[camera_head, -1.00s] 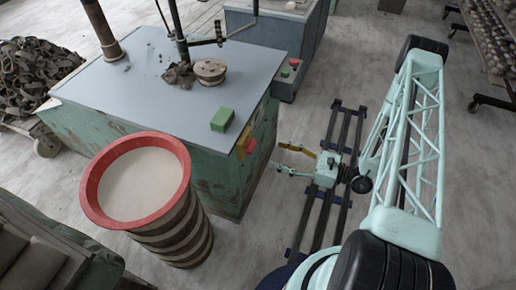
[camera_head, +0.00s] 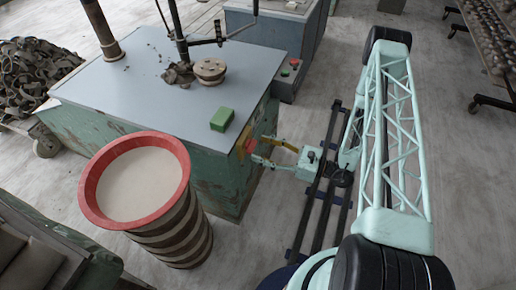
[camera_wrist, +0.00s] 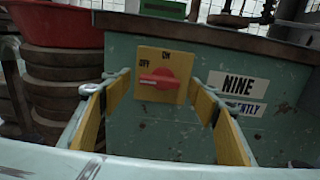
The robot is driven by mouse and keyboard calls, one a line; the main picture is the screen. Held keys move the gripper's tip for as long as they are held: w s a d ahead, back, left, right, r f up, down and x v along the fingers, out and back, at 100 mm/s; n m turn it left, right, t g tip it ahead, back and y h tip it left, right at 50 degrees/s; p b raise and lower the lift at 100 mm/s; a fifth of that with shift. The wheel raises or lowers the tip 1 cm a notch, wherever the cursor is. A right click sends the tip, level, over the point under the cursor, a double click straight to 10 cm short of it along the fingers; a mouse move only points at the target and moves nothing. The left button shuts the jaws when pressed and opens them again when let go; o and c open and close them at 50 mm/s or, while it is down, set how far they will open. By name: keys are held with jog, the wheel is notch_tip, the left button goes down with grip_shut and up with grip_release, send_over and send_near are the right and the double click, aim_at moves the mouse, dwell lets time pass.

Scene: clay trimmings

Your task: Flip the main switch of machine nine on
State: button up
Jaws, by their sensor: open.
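The main switch shows in the wrist view as a red handle (camera_wrist: 160,79) on a yellow plate (camera_wrist: 152,58). The plate reads OFF at the left and ON at the top. The handle lies about level, its left end below OFF. A label reading NINE (camera_wrist: 238,84) is to its right on the green machine wall. In the head view, the switch (camera_head: 249,146) is on the machine's right side. My gripper (camera_head: 257,149) is open and empty, its yellow-padded fingers on either side of the handle in the wrist view. I cannot tell whether they touch it.
The machine's grey top (camera_head: 150,88) holds a green block (camera_head: 222,119) and a round wooden piece (camera_head: 210,69). A red-rimmed drum (camera_head: 88,190) stands at the machine's front. A blue-grey cabinet (camera_head: 268,30) stands behind. Floor right of the machine is clear around my rail.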

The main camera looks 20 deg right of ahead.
aim_at(251, 146)
jog(key=shift+x, duration=1.05)
jog(key=c, duration=0.9)
